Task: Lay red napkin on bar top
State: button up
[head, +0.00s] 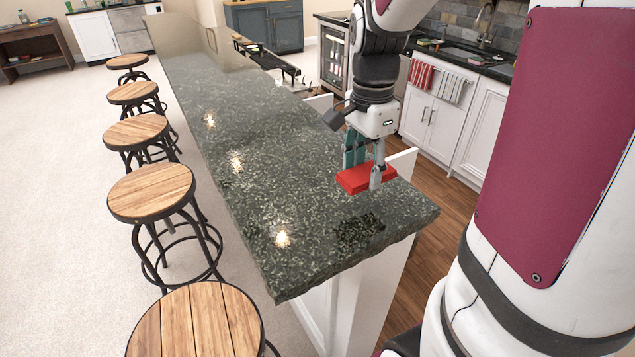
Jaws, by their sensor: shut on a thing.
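The red napkin (354,181) is a flat, folded rectangular block in the head view. My gripper (367,176) points down and is shut on it, one finger on the near side. The napkin is held above the near right part of the bar top (280,180), a long dark green speckled stone slab. A dark shadow lies on the stone below and nearer than the napkin, with a gap between. The far finger is partly hidden behind the napkin.
Several round wooden stools (152,192) line the left side of the bar. The near end of the bar top is bare. A dark tray-like object (268,60) sits by the bar's far right edge. White cabinets (437,115) with striped towels (421,77) stand at the right.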

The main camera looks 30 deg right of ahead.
jog(key=s+a+f, duration=0.2)
jog(key=s+a, duration=0.3)
jog(key=s, duration=0.6)
send_over(338, 197)
jog(key=shift+f, duration=0.65)
jog(key=shift+w+f, duration=0.1)
jog(key=shift+f+p, duration=0.4)
jog(key=shift+f, duration=1.25)
jog(key=shift+f, duration=0.15)
jog(key=o, duration=0.7)
